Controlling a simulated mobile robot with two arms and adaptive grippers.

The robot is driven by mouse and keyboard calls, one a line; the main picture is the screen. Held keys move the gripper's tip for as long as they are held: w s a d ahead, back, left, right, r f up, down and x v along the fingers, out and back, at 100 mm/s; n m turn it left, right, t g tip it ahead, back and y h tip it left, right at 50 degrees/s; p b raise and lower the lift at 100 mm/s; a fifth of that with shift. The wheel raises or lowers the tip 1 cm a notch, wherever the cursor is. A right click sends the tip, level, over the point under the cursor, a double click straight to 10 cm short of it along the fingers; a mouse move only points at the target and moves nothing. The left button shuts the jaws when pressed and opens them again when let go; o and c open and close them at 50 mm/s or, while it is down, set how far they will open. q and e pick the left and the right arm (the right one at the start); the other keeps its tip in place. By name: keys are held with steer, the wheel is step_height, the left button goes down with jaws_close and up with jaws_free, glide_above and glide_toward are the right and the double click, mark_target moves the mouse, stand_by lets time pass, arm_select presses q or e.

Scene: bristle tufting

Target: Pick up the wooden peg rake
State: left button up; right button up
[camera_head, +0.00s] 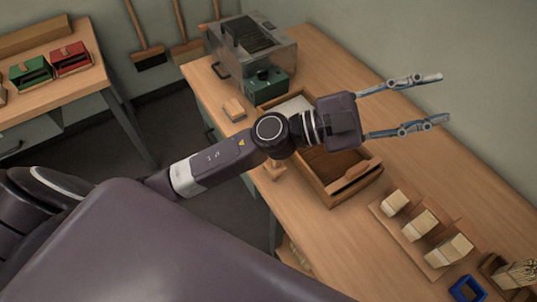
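I cannot clearly make out the wooden peg rake. A small wooden piece (273,169) stands at the bench's front edge under my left arm; its shape is partly unclear. My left gripper (443,98) reaches out over the right side of the bench. Its two grey fingers are wide apart, with nothing between them. The gripper and wrist hide part of an open wooden tray (342,198) below. My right gripper is not in view.
The wooden bench (320,55) carries a metal machine (265,55), a green box (266,86), a rack (411,247) with several pale bristle bundles, and a blue frame (467,289). Long-handled brooms (147,52) lean on the wall. Another table (55,95) holds green and red boxes.

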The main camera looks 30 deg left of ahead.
arm_select(q)
steer(key=s+d+f+m+g+y, duration=0.1)
steer(key=s+d+f+m+g, duration=0.3)
steer(key=f+m+g, duration=0.3)
steer(key=n+g+y, duration=0.3)
steer(key=g+y, duration=0.1)
steer(key=y, duration=1.4)
glide_toward(276, 168)
steer(key=w+a, duration=0.1)
steer(key=w+a+r, duration=0.1)
steer(key=w+a, duration=0.1)
steer(key=shift+w+a, duration=0.15)
steer(key=shift+w, duration=0.15)
steer(key=shift+a+f+n, duration=0.2)
steer(key=shift+n, duration=0.1)
steer(key=f+p, duration=0.1)
steer(key=f, duration=0.1)
steer(key=f+p, duration=0.1)
steer(key=f, duration=0.1)
steer(key=f+p, duration=0.1)
steer(key=f, duration=0.1)
steer(key=shift+s+a+f, duration=0.15)
steer(key=shift+s, duration=0.2)
steer(key=shift+f, duration=0.4)
